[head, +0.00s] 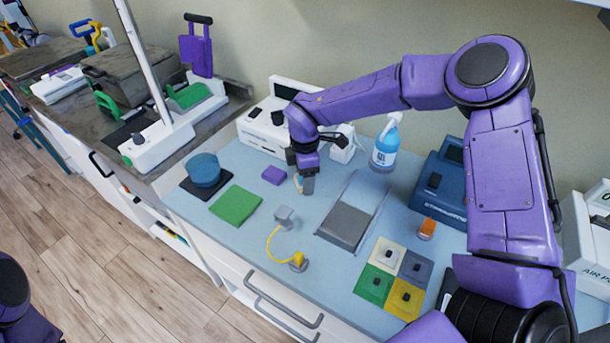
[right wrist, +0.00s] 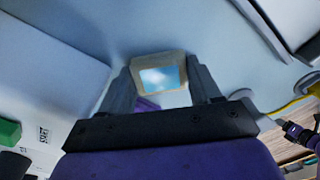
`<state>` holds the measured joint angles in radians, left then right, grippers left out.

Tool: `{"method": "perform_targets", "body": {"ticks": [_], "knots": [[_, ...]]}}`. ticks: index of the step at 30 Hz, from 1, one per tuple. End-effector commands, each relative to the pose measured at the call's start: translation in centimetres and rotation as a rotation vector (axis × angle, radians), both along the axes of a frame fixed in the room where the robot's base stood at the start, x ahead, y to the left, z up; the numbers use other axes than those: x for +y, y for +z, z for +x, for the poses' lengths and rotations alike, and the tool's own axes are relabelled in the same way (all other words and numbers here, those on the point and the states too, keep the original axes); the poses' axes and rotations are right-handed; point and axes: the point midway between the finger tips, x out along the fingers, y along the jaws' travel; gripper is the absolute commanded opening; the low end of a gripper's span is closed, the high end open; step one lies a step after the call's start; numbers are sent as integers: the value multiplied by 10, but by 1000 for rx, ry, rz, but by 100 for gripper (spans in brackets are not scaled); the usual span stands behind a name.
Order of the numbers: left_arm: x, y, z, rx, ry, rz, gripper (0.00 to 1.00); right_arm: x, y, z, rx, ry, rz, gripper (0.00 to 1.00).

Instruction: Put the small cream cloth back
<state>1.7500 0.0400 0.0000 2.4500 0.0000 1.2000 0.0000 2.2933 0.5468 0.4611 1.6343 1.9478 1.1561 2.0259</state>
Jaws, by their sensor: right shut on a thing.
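My right gripper (head: 307,184) is over the blue counter, shut on a small cream thing (head: 298,183). In the right wrist view the cream thing (right wrist: 160,62) sits between the fingers, a squarish shape with a pale blue middle. I cannot tell whether it is cloth. A flat cream square (head: 389,254) with a dark knob lies in a block of coloured squares on the counter. My left arm shows only in part at the lower left; a small purple and dark part, perhaps its gripper, shows at the right edge of the wrist view.
A green cloth (head: 235,206), purple block (head: 273,175) and blue bowl (head: 204,169) are left of the gripper. A grey pad (head: 346,223), spray bottle (head: 385,147) and blue device (head: 441,184) are to its right. A yellow cord (head: 271,246) lies in front.

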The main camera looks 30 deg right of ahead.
Motion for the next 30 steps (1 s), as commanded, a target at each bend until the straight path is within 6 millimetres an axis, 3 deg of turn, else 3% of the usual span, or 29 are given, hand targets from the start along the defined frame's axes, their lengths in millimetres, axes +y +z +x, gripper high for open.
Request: {"method": "perform_targets", "body": {"ticks": [2, 3, 11, 14, 15, 24, 30], "knots": [[0, -5, 0, 0, 0, 0, 38, 0, -5, 0, 0, 0, 0, 34], [0, -3, 0, 0, 0, 0, 38, 0, -2, 0, 0, 0, 0, 73], [0, -2, 0, 0, 0, 0, 38, 0, -2, 0, 1, 0, 0, 73], [0, 6, 0, 0, 0, 0, 38, 0, 6, 0, 0, 0, 0, 73], [0, 0, 0, 0, 0, 0, 38, 0, 8, 1, -2, -2, 0, 73], [0, -14, 0, 0, 0, 0, 38, 0, 82, 1, -4, -2, 1, 73], [0, -17, 0, 0, 0, 0, 38, 0, 115, 1, -1, -1, 1, 73]]}}
